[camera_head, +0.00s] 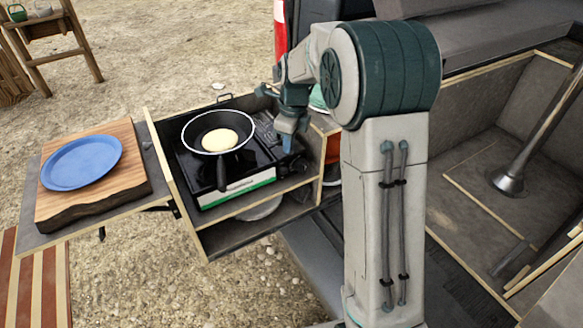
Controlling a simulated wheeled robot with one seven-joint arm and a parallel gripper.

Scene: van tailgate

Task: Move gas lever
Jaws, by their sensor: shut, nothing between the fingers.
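A black portable gas stove (190,168) with a white and green front edge sits in the upper part of a wooden pull-out drawer unit. A black frying pan (222,166) stands on its burner with a round pale yellow pancake (220,140) in it. The pan's handle points toward the front. My gripper (287,149) is shut and empty, pointing down at the right end of the stove. The gas lever cannot be made out; my gripper and arm cover part of that end. I cannot tell whether the fingertips touch the stove.
A blue plate (82,162) lies on a wooden cutting board (92,187) on the left side shelf. A pale dish (261,208) lies in the lower compartment. The drawer unit's wooden side walls (176,190) border the stove. The van's open bed (455,165) is at right.

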